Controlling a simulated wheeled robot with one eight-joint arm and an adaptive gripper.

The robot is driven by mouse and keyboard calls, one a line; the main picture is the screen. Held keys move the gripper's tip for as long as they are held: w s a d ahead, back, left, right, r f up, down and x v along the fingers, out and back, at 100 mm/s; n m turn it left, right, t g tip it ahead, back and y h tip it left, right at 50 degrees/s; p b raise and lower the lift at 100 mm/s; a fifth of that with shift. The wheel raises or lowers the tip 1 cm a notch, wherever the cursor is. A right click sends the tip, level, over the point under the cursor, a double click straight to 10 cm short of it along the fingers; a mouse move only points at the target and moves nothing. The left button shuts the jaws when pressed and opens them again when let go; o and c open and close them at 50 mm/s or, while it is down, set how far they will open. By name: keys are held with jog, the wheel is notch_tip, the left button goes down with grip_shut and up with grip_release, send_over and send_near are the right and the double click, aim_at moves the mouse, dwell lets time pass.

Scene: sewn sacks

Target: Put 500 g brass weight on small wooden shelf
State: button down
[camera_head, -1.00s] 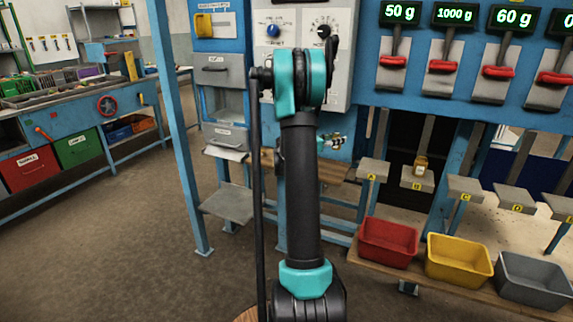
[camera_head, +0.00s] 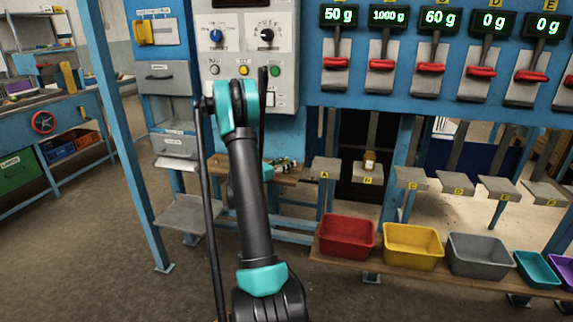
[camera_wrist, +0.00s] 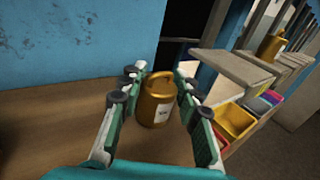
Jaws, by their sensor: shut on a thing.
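A brass weight (camera_wrist: 157,100) with a ring-like top and a small pale label stands upright between the fingers of my gripper (camera_wrist: 157,92) in the wrist view. My gripper is shut on it; the label is too small to read. The small wooden shelf (camera_wrist: 45,135) spreads below and around the weight; I cannot tell whether the weight touches it. In the head view the wooden shelf (camera_head: 288,178) is partly behind my arm, with my gripper (camera_head: 286,163) just over it. The held weight is not clear there.
Another brass weight (camera_head: 370,162) stands on plate B (camera_head: 367,178), beside plate A (camera_head: 325,170). Red (camera_head: 346,238), yellow (camera_head: 412,246) and grey bins stand below the plates. A blue wall (camera_wrist: 70,40) rises behind the shelf. Displays read 50 g, 1000 g, 60 g, 0 g, 0 g.

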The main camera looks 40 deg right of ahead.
jog(key=c, duration=1.1)
grip_release()
jog(key=shift+f, duration=0.1)
jog(key=shift+a+r, duration=0.2)
jog(key=shift+a, duration=0.1)
jog(key=s+a, duration=0.1)
jog(key=a, duration=1)
jog(key=s+a+f+m+t+y, duration=0.1)
jog(key=s+a+f+m+y, duration=0.2)
jog(key=s+a+m+y, duration=0.5)
jog(key=s+a+f+m+t+y, duration=0.1)
jog(key=s+a+f+m+y, duration=0.2)
jog(key=s+a+m+y, duration=0.6)
jog(key=shift+s+a+m, duration=1.1)
jog(key=shift+s+a, duration=4.05)
jog(key=shift+a, duration=2.4)
